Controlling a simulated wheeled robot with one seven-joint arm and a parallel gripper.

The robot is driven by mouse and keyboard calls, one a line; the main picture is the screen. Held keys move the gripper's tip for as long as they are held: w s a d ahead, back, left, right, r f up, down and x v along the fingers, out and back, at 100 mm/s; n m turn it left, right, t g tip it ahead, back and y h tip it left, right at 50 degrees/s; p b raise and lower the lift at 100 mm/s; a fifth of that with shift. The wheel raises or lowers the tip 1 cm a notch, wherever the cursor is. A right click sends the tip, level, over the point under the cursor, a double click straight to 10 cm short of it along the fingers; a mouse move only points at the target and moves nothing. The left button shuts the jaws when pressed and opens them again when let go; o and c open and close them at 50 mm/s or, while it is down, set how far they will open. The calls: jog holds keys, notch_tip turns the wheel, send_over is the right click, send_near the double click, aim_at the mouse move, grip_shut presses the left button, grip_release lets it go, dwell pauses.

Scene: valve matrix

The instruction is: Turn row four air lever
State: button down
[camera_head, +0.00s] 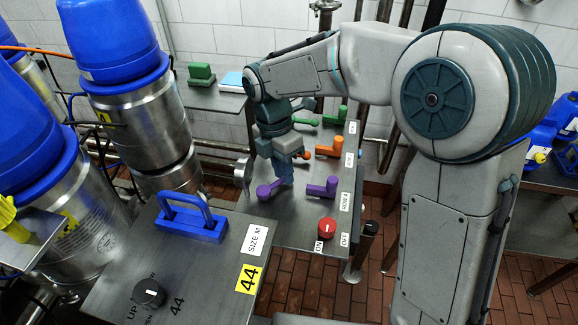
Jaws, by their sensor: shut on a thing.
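The valve panel (290,228) is a grey metal top with rows of coloured levers. Row four, by its white label (345,202), has two purple levers. The left purple lever (266,190) has its round end at the left and its arm pointing right, up toward my gripper. The right purple lever (322,189) lies free beside it. My gripper (286,177) points down and is shut on the left purple lever; its fingertips partly hide that lever's far end. I cannot read which lever is marked air.
Orange levers (328,151) and green levers (337,118) lie farther back. A red knob (327,228) with ON and OFF labels is in front. A grey lid (190,262) with a blue handle (192,219) stands front left. Steel drums (132,118) stand at left.

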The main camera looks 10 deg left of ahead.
jog(key=shift+r, duration=0.1)
jog(key=c, duration=1.5)
grip_release()
jog(key=shift+o, duration=0.2)
notch_tip(320, 180, up, 14)
jog(key=w+a, duration=0.1)
jog(key=a, duration=0.1)
jog(key=shift+w+f, duration=0.25)
jog(key=shift+w, duration=0.15)
